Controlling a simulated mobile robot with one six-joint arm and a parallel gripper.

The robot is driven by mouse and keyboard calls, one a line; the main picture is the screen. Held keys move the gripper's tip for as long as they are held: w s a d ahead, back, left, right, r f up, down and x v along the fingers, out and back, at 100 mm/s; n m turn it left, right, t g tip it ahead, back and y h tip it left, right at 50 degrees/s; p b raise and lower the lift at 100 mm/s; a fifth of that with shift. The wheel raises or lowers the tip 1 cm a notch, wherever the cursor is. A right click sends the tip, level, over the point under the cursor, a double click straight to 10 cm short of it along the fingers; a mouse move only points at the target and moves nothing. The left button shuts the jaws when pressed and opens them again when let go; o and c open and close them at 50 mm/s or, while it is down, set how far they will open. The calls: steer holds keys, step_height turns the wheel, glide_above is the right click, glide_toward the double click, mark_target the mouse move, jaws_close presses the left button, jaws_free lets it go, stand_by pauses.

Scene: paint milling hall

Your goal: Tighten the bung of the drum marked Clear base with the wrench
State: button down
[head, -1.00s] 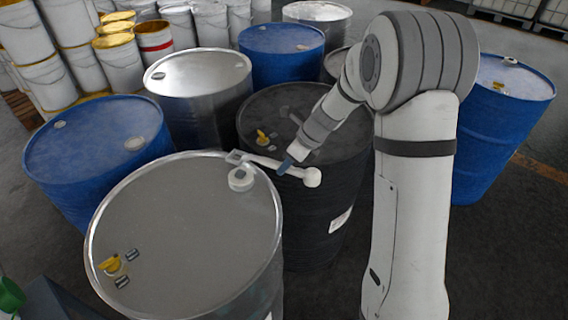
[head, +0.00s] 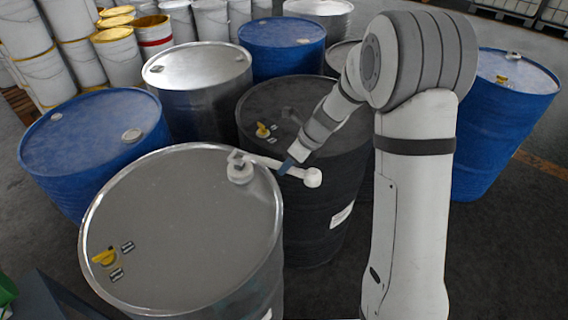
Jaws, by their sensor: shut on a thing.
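A bare metal drum (head: 180,225) stands closest to me; no marking on it is readable. Its pale round bung (head: 240,173) sits near the far right rim. The light-coloured wrench (head: 268,161) lies across the rim, with its head over the bung and touching or nearly touching it. Whether the head is fully engaged cannot be told. The wrench's thick round end (head: 312,177) sticks out to the right, over the black drum's side. My gripper (head: 287,166) comes in from the upper right and is shut on the wrench handle.
A black drum (head: 290,100) stands close behind the wrench. Blue drums stand at left (head: 90,130), back (head: 285,42) and right (head: 500,110). Another metal drum (head: 195,68) is behind. A yellow fitting (head: 104,257) sits on the near drum's lid. Pails are stacked at back left.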

steer(key=shift+f, duration=0.15)
stand_by(0.3)
steer(key=shift+f+b, duration=0.35)
steer(key=shift+f, duration=0.15)
steer(key=shift+f+b, duration=0.65)
steer(key=shift+f, duration=0.6)
stand_by(0.4)
steer(key=shift+s, duration=0.15)
steer(key=shift+s+a+m+t, duration=0.3)
steer(key=shift+s+a+m, duration=0.25)
steer(key=shift+s, duration=0.2)
steer(key=shift+s+a+m+t, duration=0.3)
steer(key=shift+s+a+m, duration=0.1)
steer(key=shift+s+m, duration=0.3)
steer(key=shift+s+a+m, duration=0.3)
steer(key=shift+s+m, duration=0.05)
steer(key=shift+s, duration=0.1)
steer(key=shift+t, duration=0.3)
steer(key=shift+s+a+m+t+h, duration=0.3)
steer(key=shift+s+a+m+h, duration=0.1)
steer(key=shift+s+a+m, duration=0.4)
steer(key=shift+s+a+m+t, duration=0.4)
steer(key=shift+s+a+m, duration=0.25)
steer(key=shift+a+m, duration=0.3)
